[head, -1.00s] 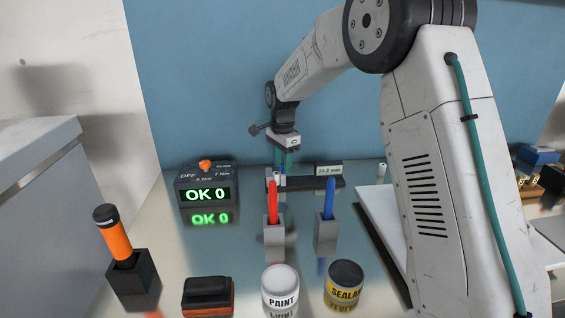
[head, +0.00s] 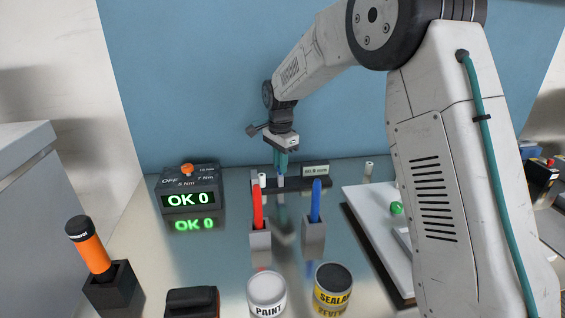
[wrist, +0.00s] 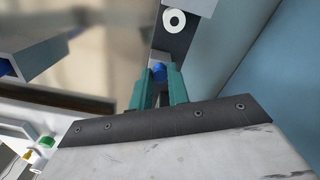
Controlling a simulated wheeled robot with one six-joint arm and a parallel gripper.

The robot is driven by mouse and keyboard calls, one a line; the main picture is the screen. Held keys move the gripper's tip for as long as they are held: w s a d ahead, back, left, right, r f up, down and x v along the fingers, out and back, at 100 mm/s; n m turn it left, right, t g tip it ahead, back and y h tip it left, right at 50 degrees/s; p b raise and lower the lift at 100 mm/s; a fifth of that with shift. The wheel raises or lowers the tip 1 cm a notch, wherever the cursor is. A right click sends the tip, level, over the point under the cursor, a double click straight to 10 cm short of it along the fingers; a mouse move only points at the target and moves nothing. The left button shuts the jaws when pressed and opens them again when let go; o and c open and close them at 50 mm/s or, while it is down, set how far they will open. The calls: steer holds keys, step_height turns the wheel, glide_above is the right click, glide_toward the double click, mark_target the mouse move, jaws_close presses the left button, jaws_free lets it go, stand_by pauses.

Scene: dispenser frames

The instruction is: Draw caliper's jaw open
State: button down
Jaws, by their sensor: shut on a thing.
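The caliper (head: 320,184) is a dark bar at the back of the bench, with a small display (head: 315,170) whose digits are too blurred to read surely. A fixed jaw (head: 254,182) stands at its left end. My gripper (head: 281,173) points down and is shut on the caliper's sliding jaw, right of the fixed jaw. In the wrist view, a blue piece of that jaw (wrist: 159,72) sits between my teal fingertips (wrist: 160,85). A white hollow cylinder (head: 262,180) stands between the jaws; its round top (wrist: 174,20) shows in the wrist view. The red pen partly hides the caliper.
A red pen (head: 257,205) and a blue pen (head: 316,200) stand in grey holders in front of the caliper. The torque tester (head: 190,190) reading "OK 0" is at left. Paint (head: 267,295) and sealant (head: 333,290) cans stand near the front. A white tray (head: 372,225) lies right.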

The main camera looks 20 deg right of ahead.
steer(key=c, duration=1.3)
jaws_free()
steer(key=shift+d, duration=0.25)
steer(key=shift+a+r, duration=0.15)
step_height(320, 180, up, 8)
steer(key=shift+f, duration=0.2)
steer(key=s+d+r+n, duration=0.2)
steer(key=s+r+n, duration=0.15)
steer(key=s, duration=0.75)
steer(key=s+d+r+n, duration=0.25)
steer(key=s+r, duration=0.25)
steer(key=s, duration=0.6)
steer(key=s+f+n, duration=0.2)
steer(key=s, duration=0.5)
steer(key=s+d+f+n, duration=0.1)
steer(key=s+n, duration=0.2)
steer(key=s, duration=0.4)
steer(key=s+f+n+t, duration=0.1)
steer(key=s+f+n, duration=0.1)
steer(key=s, duration=0.6)
steer(key=shift+d+f+n, duration=0.35)
steer(key=shift+n, duration=0.15)
